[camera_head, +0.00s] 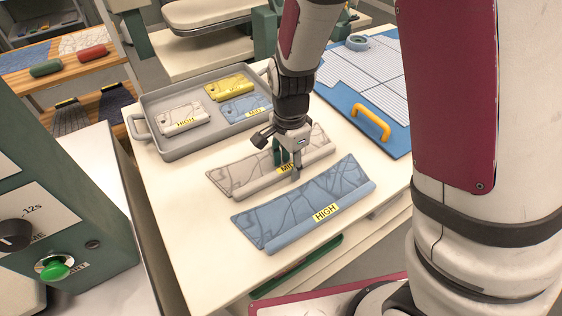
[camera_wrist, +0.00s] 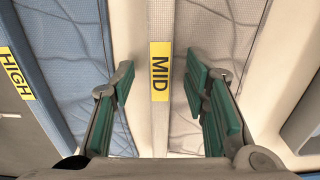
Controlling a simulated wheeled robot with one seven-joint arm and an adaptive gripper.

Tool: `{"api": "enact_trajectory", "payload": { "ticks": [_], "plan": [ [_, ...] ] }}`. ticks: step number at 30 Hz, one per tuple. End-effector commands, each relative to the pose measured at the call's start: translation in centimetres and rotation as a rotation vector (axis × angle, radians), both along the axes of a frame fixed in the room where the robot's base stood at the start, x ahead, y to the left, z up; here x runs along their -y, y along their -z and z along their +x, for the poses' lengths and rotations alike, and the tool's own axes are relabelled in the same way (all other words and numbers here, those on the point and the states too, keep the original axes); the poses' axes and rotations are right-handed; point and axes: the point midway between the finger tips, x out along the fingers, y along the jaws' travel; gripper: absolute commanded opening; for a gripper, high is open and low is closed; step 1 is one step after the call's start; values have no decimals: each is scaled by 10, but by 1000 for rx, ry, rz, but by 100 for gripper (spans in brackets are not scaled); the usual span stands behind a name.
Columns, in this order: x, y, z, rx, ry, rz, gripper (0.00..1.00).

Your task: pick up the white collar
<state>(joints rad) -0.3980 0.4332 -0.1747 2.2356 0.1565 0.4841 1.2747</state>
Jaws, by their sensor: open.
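The white collar (camera_head: 240,176) lies on the cream table, a pale wrinkled piece with a smooth roll along one long edge and a yellow MID label. My gripper (camera_head: 287,172) is right over its middle, pointing down, and hides part of the label. In the wrist view the white collar (camera_wrist: 159,118) runs between the two green fingers of my gripper (camera_wrist: 163,95), with the MID label centred. The fingers are open, one on either side of the roll. I cannot tell whether they touch the collar.
A blue collar (camera_head: 300,205) labelled HIGH lies just in front of the white one; it also shows at the wrist view's left (camera_wrist: 45,85). A grey tray (camera_head: 165,146) with several small labelled pieces stands behind. A blue board (camera_head: 390,135) with a yellow handle (camera_head: 371,121) lies to the right.

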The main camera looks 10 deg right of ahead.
Motion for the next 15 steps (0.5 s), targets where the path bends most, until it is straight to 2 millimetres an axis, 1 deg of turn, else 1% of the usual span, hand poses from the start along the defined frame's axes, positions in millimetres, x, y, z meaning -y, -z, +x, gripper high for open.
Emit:
{"api": "enact_trajectory", "payload": {
  "ticks": [6,7,8,9,12,15],
  "plan": [
    [0,1,0,0,0,0,42],
    [0,1,0,0,0,0,37],
    [0,1,0,0,0,0,30],
    [0,1,0,0,0,0,21],
    [0,1,0,1,0,0,0],
    [0,1,0,0,0,0,0]
  ]
}}
